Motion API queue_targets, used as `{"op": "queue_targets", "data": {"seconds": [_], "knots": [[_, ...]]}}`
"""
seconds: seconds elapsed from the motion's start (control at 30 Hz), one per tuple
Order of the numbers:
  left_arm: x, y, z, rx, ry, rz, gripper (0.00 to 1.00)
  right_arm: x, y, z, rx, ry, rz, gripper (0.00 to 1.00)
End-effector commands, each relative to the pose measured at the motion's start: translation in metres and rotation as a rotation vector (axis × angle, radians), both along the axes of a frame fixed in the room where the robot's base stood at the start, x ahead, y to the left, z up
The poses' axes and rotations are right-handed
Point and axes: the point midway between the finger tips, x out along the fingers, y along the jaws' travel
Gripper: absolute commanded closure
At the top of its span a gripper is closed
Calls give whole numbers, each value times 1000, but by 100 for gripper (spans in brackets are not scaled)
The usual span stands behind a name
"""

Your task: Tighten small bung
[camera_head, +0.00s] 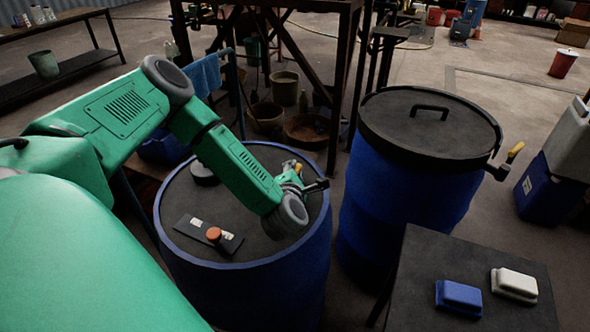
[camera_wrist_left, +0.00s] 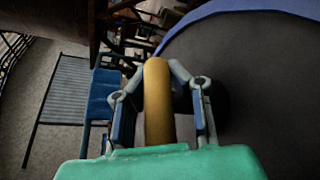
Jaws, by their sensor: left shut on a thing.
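My left gripper (camera_head: 309,184) is over the right side of the left blue drum (camera_head: 243,277). In the left wrist view its fingers (camera_wrist_left: 159,74) close on both sides of a yellow cylindrical handle (camera_wrist_left: 157,105). A bit of yellow also shows beside the gripper in the head view. What the handle's far end joins is hidden. The drum's dark top carries a black round cap (camera_head: 203,173) and a dark plate (camera_head: 185,225) with an orange-red knob (camera_head: 214,233) and pale labels. I cannot tell which part is the small bung. My right gripper is out of view.
A second blue drum (camera_head: 395,218) with a handled black lid (camera_head: 432,121) and a yellow-tipped side clamp (camera_head: 514,153) stands to the right. A dark table (camera_head: 425,270) in front holds a blue block (camera_head: 459,297) and a white block (camera_head: 514,284). A metal frame stands behind the drums.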

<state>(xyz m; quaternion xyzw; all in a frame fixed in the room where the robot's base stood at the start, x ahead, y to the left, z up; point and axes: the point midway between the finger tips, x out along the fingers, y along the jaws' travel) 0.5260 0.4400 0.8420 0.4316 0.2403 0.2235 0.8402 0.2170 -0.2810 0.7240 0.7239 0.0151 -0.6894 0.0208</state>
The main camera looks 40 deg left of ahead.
Motion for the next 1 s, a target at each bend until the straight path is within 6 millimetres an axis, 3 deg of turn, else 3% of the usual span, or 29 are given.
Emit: {"op": "queue_targets", "data": {"seconds": [0.37, 1.0], "knots": [[1, -5, -1, -3, 5, -131, 100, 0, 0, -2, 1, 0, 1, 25], [4, -14, -4, -1, 4, -708, 100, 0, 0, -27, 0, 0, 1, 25]]}}
